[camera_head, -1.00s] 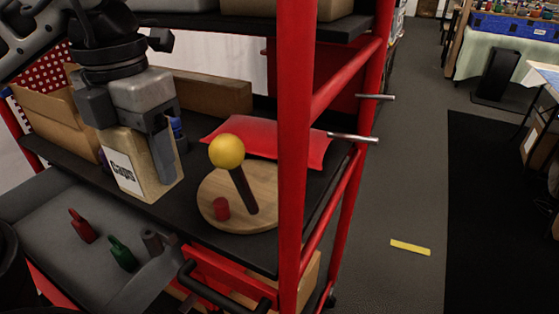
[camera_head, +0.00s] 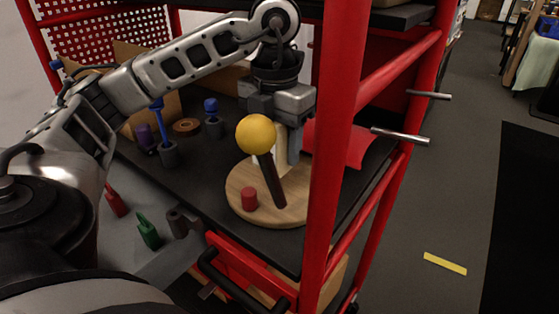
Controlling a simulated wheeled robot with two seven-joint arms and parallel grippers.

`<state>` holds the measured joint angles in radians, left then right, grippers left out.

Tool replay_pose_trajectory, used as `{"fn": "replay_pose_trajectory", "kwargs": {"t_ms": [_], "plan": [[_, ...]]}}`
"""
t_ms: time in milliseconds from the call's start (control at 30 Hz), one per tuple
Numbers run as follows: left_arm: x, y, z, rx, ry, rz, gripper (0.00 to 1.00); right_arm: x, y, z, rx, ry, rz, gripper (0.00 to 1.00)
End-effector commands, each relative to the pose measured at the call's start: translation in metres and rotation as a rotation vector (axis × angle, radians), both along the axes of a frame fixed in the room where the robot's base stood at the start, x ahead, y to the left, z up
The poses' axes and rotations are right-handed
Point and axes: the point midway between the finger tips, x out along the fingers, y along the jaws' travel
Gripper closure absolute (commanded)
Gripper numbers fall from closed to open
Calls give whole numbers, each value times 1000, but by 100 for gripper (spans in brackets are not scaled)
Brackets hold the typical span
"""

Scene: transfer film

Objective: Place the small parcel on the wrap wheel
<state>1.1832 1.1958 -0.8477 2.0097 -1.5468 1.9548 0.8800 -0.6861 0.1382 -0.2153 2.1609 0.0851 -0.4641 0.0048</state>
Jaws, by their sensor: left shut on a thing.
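The wrap wheel (camera_head: 238,191) is a round wooden disc on the black shelf, with a short red peg (camera_head: 249,199). A dark handle with a yellow ball (camera_head: 256,134) rises from it. My left gripper (camera_head: 284,150) points down over the back of the wheel, behind the ball. It is shut on a pale tan parcel (camera_head: 283,166), of which only a narrow strip shows. The ball, handle and a finger hide the rest. I cannot tell whether the parcel touches the disc. My right gripper is out of view.
A red upright post (camera_head: 335,150) stands just right of the wheel. A red sheet (camera_head: 345,143) lies behind it. Blue-handled tools (camera_head: 167,150), a tan ring (camera_head: 186,127) and cardboard boxes (camera_head: 140,60) stand to the left. Red and green tools (camera_head: 148,231) are in front.

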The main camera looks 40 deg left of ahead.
Motion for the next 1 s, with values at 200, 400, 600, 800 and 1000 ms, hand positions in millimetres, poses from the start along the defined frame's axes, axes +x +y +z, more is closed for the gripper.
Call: {"fn": "replay_pose_trajectory", "kwargs": {"t_ms": [200, 400, 600, 800, 1000], "plan": [[7, 0, -28, 2, 3, 1, 75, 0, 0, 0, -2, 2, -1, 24], [8, -1, -40, 1, -1, -1, 75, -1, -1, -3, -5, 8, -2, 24], [8, -1, -40, 0, -1, -1, 75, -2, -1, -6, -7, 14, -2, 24], [8, -1, -43, 0, 0, -1, 26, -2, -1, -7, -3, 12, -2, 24], [8, -1, -43, 0, 0, -1, 24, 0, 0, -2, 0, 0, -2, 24]]}}
